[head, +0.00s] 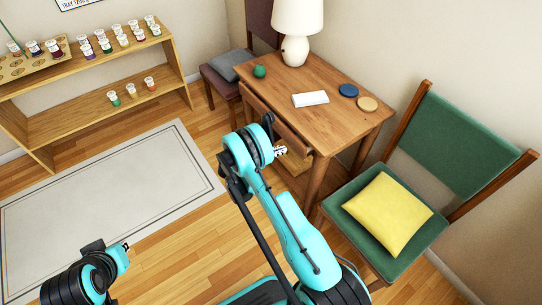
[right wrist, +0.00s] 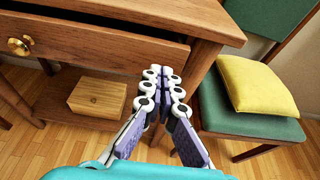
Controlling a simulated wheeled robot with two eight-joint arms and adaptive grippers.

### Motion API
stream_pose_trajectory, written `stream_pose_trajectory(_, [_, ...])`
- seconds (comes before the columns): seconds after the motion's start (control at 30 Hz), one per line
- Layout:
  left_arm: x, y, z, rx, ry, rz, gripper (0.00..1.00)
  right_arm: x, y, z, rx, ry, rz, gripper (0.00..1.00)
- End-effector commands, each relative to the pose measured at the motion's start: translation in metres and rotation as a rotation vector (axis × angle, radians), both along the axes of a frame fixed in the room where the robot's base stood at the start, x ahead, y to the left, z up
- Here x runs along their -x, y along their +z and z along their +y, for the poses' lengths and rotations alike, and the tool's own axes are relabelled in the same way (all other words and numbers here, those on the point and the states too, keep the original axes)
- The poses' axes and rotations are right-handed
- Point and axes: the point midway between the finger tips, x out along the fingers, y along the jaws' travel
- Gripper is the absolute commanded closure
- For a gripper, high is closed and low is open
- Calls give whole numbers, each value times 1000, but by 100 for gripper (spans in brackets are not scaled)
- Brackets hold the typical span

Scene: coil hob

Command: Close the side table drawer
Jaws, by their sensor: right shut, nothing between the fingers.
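The wooden side table (head: 345,115) stands against the back wall in the head view. Its drawer (head: 277,118) is pulled partly out, with a dark gap behind the front; in the right wrist view the drawer front (right wrist: 100,50) has a brass knob (right wrist: 19,45) at left. My right gripper (head: 281,151) is in front of the table near the drawer's right end. In the right wrist view its fingers (right wrist: 163,76) are shut and empty, just right of and below the drawer front; I cannot tell if they touch it. My left gripper (head: 125,247) is low at left, far from the table.
On the tabletop are a lamp (head: 296,35), a green ball (head: 259,71), a white box (head: 310,99) and two coasters. A wooden block (right wrist: 97,95) sits on the lower shelf. A green chair (head: 455,140) with a yellow cushion (head: 388,213) stands close at right. Floor at left is open.

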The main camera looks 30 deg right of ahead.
Motion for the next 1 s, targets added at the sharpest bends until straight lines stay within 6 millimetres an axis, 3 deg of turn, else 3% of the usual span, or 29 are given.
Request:
stream_pose_trajectory(0.1, [0,-11,0,0,0,0,100,-1,-10,-24,0,-3,0,100])
stream_pose_trajectory(0.3, [0,-21,0,0,0,0,100,-4,-8,-51,-1,-1,0,100])
stream_pose_trajectory(0.83, [0,-22,0,0,0,0,100,-5,-6,-61,-1,0,0,100])
stream_pose_trajectory(1.0, [0,-22,0,0,0,0,100,-6,-6,-82,-1,-2,0,100])
